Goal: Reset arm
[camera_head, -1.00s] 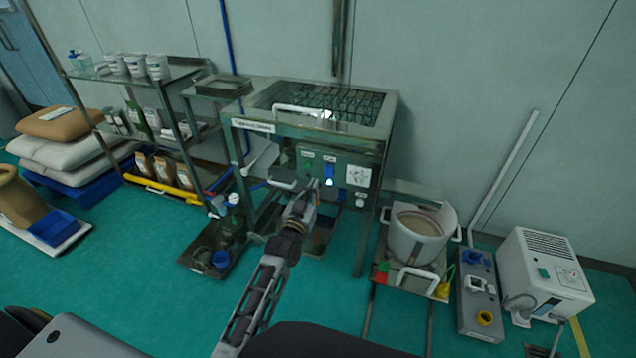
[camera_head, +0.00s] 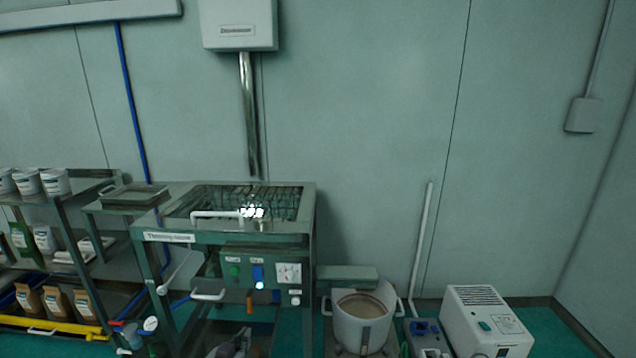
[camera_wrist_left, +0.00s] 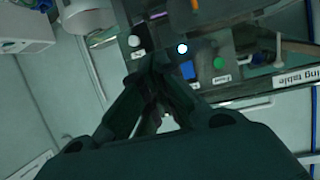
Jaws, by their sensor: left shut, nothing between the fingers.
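In the head view only a small part of the left gripper (camera_head: 238,346) shows at the bottom edge, below the panel. The green button (camera_wrist_left: 218,62) and blue switch (camera_wrist_left: 188,70) also show in the wrist view. My right gripper is in neither view.
A white pot (camera_head: 362,328) and a white boxy unit (camera_head: 488,325) stand right of the machine. A shelf with tubs (camera_head: 55,182) and bags (camera_head: 57,303) stands left. A wall box (camera_head: 238,25) hangs above.

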